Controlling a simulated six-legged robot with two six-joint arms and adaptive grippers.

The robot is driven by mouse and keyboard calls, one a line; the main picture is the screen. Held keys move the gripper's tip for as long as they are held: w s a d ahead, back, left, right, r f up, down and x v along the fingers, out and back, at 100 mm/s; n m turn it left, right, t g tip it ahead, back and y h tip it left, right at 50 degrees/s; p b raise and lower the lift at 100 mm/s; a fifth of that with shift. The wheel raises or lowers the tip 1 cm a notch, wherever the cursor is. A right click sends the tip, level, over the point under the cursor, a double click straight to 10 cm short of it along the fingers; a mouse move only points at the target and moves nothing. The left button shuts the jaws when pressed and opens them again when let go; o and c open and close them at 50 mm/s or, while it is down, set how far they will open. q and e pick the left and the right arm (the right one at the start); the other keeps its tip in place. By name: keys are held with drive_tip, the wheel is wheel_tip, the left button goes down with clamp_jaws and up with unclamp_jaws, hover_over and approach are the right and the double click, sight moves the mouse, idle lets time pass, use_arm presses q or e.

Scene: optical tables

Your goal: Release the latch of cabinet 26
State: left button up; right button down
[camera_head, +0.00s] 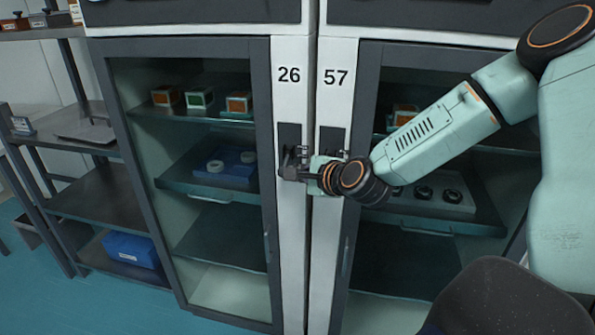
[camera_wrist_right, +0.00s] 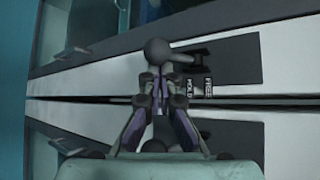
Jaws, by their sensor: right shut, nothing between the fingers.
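Cabinet 26 (camera_head: 289,75) stands left of cabinet 57, its glass door shut. Its latch is on a dark plate (camera_head: 290,133) on the white post under the number; the plate also shows in the wrist view (camera_wrist_right: 238,62), with small HOLD and FREE labels. A dark lever with a round knob (camera_wrist_right: 157,50) lies across the plate's end. My right gripper (camera_head: 290,172) is at the lower part of this plate, partly hiding the latch. In the wrist view its fingers (camera_wrist_right: 160,88) are shut, with nothing held, right beside the knob; contact is unclear. My left gripper is out of view.
Cabinet 57 (camera_head: 336,77) has a similar dark latch plate (camera_head: 331,139) close to the right, behind my right wrist. A metal shelf rack (camera_head: 105,195) with a blue bin (camera_head: 131,249) stands at the left. Blue floor is clear at lower left.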

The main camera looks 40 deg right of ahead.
drive_tip(key=r+m+g+y+p, duration=0.1)
drive_tip(key=g+p, duration=0.1)
drive_tip(key=r+m+g+y+p, duration=0.1)
drive_tip(key=r+g+y+p, duration=0.1)
drive_tip(key=p, duration=0.1)
drive_tip(key=shift+s+a+m+p, duration=0.2)
drive_tip(key=shift+m+p, duration=0.1)
drive_tip(key=shift+m, duration=0.1)
drive_tip(key=shift+r+p, duration=0.75)
